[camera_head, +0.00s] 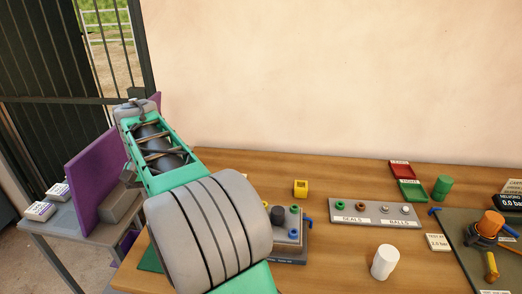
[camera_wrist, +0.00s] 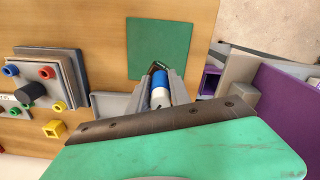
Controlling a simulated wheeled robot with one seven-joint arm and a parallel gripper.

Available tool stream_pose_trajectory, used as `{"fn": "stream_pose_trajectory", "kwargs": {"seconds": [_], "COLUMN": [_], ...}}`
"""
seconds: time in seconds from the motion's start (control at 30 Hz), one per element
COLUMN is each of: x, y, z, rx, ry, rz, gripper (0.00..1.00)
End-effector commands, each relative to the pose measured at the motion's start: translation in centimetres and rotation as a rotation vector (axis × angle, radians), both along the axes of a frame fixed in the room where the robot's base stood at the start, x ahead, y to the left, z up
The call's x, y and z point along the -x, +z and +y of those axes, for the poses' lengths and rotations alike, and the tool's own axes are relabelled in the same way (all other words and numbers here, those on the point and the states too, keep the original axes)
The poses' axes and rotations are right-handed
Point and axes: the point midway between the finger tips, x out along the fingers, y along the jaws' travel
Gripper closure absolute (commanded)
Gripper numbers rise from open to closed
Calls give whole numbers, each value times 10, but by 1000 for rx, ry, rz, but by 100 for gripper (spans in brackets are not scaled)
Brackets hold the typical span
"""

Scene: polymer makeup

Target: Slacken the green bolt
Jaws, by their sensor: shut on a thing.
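My gripper (camera_wrist: 160,92) is shut on a blue-and-white cylindrical piece (camera_wrist: 159,78) in the wrist view. A dark end of this piece points toward the green mat (camera_wrist: 160,40); whether it touches the mat I cannot tell. In the camera_head view my arm hides the gripper. A grey block (camera_wrist: 65,62) to the left in the wrist view carries a black knob (camera_wrist: 31,93) and blue, red and yellow ringed fittings. Part of this block shows in the camera_head view beside my arm (camera_head: 287,243). I cannot make out a green bolt for certain.
A yellow cube (camera_head: 301,188) stands behind the block. A seals-and-balls tray (camera_head: 375,222), white cylinder (camera_head: 385,262), green cylinder (camera_head: 442,188) and red and green trays stand to the right. A purple panel (camera_head: 98,180) rises at the left. A grey tray (camera_wrist: 108,106) lies near my gripper.

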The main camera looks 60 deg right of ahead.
Motion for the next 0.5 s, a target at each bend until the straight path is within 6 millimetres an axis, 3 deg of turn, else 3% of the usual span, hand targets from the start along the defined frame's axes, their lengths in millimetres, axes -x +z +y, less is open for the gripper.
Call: {"fn": "stream_pose_trajectory", "kwargs": {"seconds": [0.03, 0.2, 0.37, 0.5], "x": [8, 36, 63, 76], "y": [9, 26, 38, 43], "z": [-26, -88, -129, -146], "rx": [1, 1, 2, 2], "ry": [-122, -488, -763, -887], "rz": [-2, -3, -3, -4], "gripper": [100, 100, 100, 100]}}
